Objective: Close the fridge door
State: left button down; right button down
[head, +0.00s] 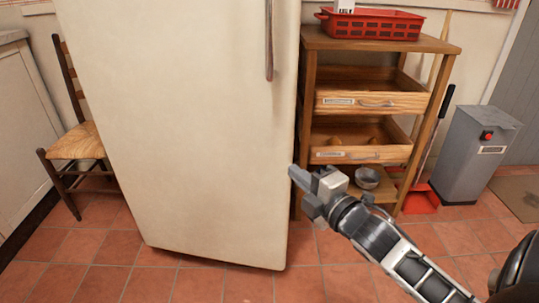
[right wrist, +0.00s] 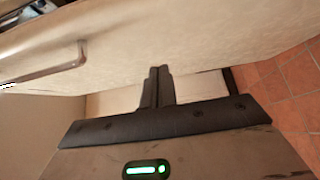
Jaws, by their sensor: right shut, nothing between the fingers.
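The fridge door (head: 190,130) is a tall cream panel filling the left-centre of the head view. Its metal handle (head: 269,40) is near the upper right edge. The bottom edge slants, with the handle side nearer me; how wide any gap is cannot be told. My right gripper (head: 303,184) is shut and empty near the door's right edge, low down. In the right wrist view its fingers (right wrist: 158,75) overlap the edge of the door (right wrist: 190,40), and the handle (right wrist: 50,66) is at the left. Contact cannot be told. My left gripper is out of view.
A wooden shelf unit (head: 312,60) with drawers and a red basket (head: 370,25) stands right of the fridge. A metal bowl (head: 367,177) is on its low shelf. A grey bin (head: 474,155) stands farther right, a chair (head: 78,142) at left. Tiled floor in front is clear.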

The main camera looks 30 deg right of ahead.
jog(key=w, duration=0.1)
jog(key=b, duration=0.2)
send_near(265, 137)
jog(key=w+a, duration=0.3)
jog(key=shift+w+d+b, duration=0.55)
jog(key=shift+w+d, duration=0.4)
jog(key=shift+d, duration=0.2)
jog(key=shift+w+d, duration=0.3)
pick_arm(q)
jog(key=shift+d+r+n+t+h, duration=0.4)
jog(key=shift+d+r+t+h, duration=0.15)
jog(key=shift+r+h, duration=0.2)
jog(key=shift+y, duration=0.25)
